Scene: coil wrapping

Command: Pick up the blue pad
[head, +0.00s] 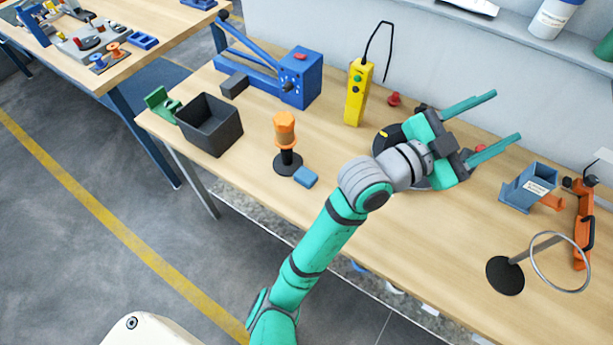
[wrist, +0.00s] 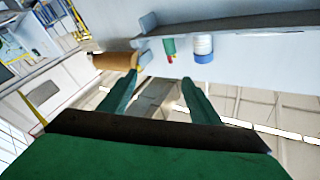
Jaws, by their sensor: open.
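The blue pad (head: 305,177) is a small blue block lying on the wooden table (head: 250,161), near its front edge, just right of the round black base of the orange-topped stand (head: 286,140). My gripper (head: 508,116) is raised over the right part of the table, far to the right of the pad, its two teal fingers spread apart with nothing between them. In the wrist view my gripper (wrist: 160,82) is also open, facing the wall and shelf. The pad does not show in the wrist view.
A black bin (head: 210,125) stands left of the orange-topped stand. A blue machine (head: 300,78) and a yellow control box (head: 357,92) stand behind. A ring on a stand (head: 505,275) and a blue-grey holder (head: 528,188) are at right. Bare tabletop lies right of the pad.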

